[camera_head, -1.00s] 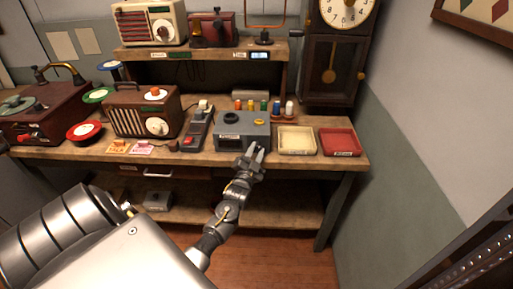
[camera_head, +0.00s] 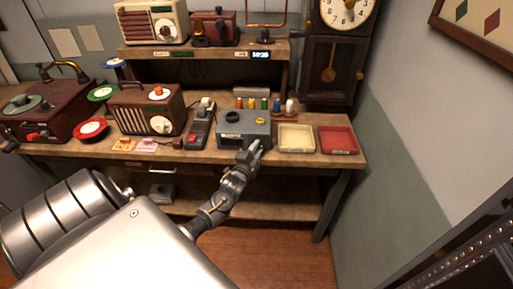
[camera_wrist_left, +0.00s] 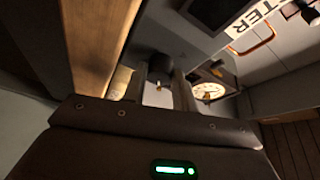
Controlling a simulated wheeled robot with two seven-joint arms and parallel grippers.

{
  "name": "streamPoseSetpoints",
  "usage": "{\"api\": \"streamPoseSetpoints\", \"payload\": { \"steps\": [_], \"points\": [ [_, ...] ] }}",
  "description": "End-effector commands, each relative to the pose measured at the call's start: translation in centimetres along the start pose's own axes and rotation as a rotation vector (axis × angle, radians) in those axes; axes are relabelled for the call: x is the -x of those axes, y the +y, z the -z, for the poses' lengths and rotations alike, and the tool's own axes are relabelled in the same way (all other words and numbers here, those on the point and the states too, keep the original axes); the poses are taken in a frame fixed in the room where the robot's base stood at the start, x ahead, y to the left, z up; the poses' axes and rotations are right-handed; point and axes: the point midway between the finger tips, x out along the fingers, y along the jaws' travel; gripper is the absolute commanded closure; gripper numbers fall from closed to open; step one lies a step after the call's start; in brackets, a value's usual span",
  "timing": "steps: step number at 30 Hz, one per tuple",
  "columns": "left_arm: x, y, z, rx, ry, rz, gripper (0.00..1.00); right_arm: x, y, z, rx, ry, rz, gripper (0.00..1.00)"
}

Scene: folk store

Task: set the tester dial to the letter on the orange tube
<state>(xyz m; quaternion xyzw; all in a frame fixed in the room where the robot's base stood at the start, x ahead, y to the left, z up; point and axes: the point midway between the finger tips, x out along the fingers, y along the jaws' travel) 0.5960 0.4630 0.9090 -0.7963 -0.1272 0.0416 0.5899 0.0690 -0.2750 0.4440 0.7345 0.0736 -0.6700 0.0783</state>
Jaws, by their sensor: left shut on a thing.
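The grey tester (camera_head: 232,128) stands on the workbench, with a dark round socket and a yellow ring on top. My left gripper (camera_head: 254,147) is at the right part of its front face. In the left wrist view a dark knob with a pale mark, the dial (camera_wrist_left: 160,70), sits between the two fingers, which are shut on it. The dial is hidden behind the gripper in the head view. The orange tube (camera_head: 239,103) stands at the left end of a row of coloured tubes behind the tester. Its letter is too small to read. My right gripper is not in view.
A cream tray (camera_head: 296,151) and a red tray (camera_head: 355,150) lie right of the tester. A handheld device with a red button (camera_head: 190,139) and a brown radio (camera_head: 128,120) stand to its left. A shelf rises behind.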

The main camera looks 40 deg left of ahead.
Motion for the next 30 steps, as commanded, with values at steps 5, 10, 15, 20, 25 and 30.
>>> {"api": "streamPoseSetpoints", "payload": {
  "steps": [5,10,15,20,25,30],
  "points": [
    [0.0,0.1,0.1,-0.002,0.001,-0.003,0.95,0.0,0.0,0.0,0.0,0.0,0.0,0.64],
    [0.0,0.1,0.1,-0.002,0.001,-0.003,0.95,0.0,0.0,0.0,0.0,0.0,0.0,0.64],
    [0.0,0.1,0.1,-0.002,0.001,-0.002,0.51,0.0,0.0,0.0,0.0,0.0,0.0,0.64],
    [0.0,0.1,0.0,-0.002,0.0,-0.002,0.51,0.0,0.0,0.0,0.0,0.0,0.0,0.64],
    [0.3,0.1,0.0,-0.002,0.0,-0.002,0.51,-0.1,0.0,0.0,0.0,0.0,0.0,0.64],
    [2.7,0.3,-0.1,-0.002,0.001,-0.004,0.51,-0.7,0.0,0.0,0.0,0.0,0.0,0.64]
  ]
}}
